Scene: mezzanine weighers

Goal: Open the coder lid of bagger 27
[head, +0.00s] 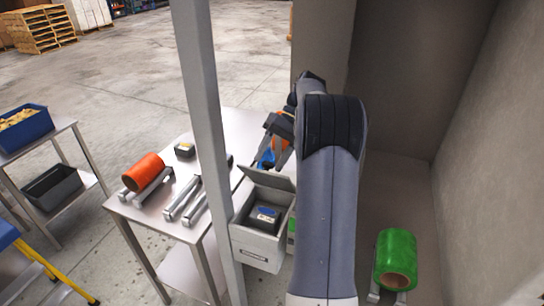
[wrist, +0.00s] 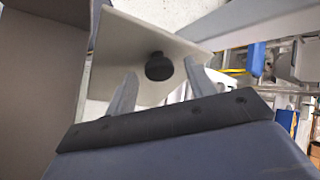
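The coder box (head: 255,248) is a light grey box beside the grey post in the head view. Its lid (head: 272,179) stands raised and tilted at the back edge, so a dark unit with a blue mark (head: 265,215) shows inside. In the wrist view the pale lid panel (wrist: 135,40) carries a round black knob (wrist: 159,67). My gripper (wrist: 161,70) is open, with one finger on each side of the knob and a visible gap to each. In the head view my arm hides much of the gripper. I cannot read a bagger number.
A steel table (head: 150,217) left of the post holds an orange roll (head: 143,171), a small dark box (head: 184,150) and metal rails. The post (head: 205,110) is close to the box.

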